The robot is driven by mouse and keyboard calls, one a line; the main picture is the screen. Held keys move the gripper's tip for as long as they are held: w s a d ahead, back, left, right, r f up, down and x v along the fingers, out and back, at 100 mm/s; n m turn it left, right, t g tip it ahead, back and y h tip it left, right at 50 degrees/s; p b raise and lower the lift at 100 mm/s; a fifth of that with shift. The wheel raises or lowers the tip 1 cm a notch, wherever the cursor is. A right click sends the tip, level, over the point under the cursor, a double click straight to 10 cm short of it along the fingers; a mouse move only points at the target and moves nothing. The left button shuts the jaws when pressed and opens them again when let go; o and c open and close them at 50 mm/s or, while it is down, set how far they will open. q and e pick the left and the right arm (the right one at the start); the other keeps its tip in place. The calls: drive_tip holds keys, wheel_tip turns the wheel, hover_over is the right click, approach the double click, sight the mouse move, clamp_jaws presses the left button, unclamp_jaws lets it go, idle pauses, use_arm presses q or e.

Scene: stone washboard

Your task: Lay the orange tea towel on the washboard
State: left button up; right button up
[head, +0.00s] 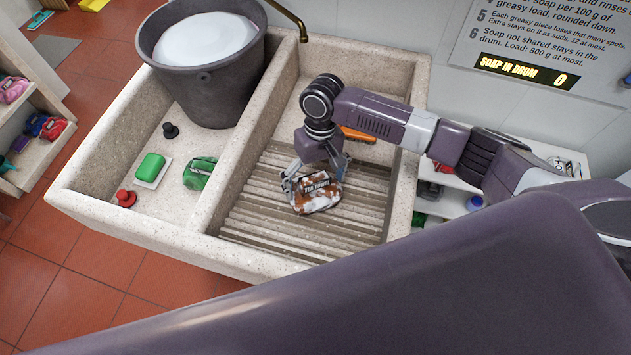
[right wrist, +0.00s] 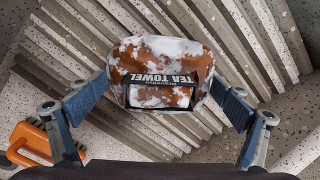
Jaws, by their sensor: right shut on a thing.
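The orange tea towel (head: 317,196) is a bundled packet with white foam patches and a dark label reading "TEA TOWEL". It also shows in the right wrist view (right wrist: 150,98). My right gripper (head: 315,178) points down with its fingers on either side of the towel, shut on it. The towel is over the ribbed stone washboard (head: 260,215) in the right basin; I cannot tell whether it touches the ribs. The ribs also show around the towel in the right wrist view (right wrist: 75,40). My left gripper is not in view.
An orange brush (head: 357,135) lies behind my right gripper. The left basin holds a bucket of suds (head: 215,90), green soap (head: 150,167), a green bundle (head: 199,173), and black (head: 170,130) and red (head: 126,198) knobs. A brass spout (head: 290,18) hangs above. Stone walls edge the basins.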

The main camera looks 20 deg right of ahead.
drive_tip(key=shift+x, duration=0.8)
idle(0.6)
drive_tip(key=o, duration=0.8)
drive_tip(key=v, duration=1.2)
drive_tip(key=shift+a, duration=0.1)
drive_tip(key=shift+s+f, duration=0.1)
